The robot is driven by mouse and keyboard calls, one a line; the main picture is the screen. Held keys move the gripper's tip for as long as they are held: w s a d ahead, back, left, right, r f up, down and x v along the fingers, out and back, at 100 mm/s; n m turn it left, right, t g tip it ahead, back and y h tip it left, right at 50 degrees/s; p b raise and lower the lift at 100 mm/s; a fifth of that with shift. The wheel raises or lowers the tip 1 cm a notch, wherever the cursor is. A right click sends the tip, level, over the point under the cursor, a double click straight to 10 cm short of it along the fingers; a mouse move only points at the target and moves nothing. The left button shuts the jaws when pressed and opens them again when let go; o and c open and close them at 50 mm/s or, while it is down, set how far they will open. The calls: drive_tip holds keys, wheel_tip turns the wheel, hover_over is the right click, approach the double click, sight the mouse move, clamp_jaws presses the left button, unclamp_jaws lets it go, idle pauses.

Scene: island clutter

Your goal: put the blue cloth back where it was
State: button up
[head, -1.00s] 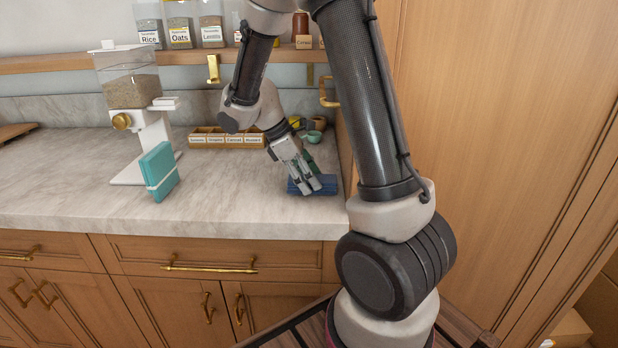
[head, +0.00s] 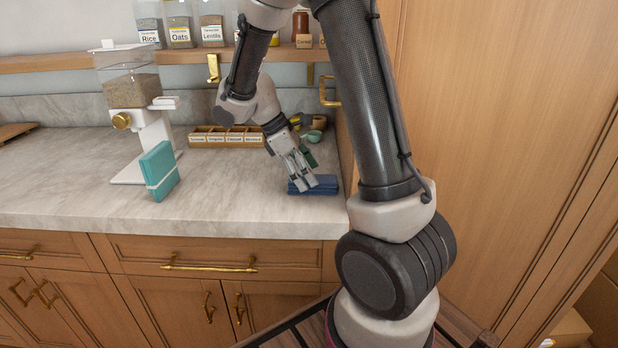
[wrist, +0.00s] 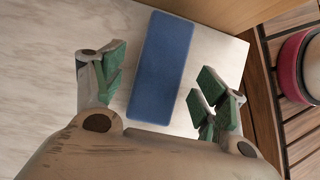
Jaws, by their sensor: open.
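The blue cloth (head: 324,186) lies flat and folded on the marble counter, near its right front corner. It also shows in the wrist view (wrist: 162,66) as a long blue rectangle. My gripper (head: 304,186) is over the left part of the cloth in the head view, fingers pointing down. In the wrist view my gripper (wrist: 160,88) has its green-padded fingers spread wide, one on each side of the cloth, with nothing between them held. Whether the fingertips touch the counter I cannot tell.
A teal book-like block (head: 159,171) stands left on the counter (head: 90,200), by a grain dispenser (head: 131,90). A labelled spice box (head: 228,138) and small cups (head: 316,130) sit behind my gripper. A tall wooden panel (head: 500,130) bounds the right. The counter's middle is clear.

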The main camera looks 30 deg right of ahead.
drive_tip(key=v, duration=1)
drive_tip(key=shift+r, duration=0.3)
drive_tip(key=shift+a, duration=0.1)
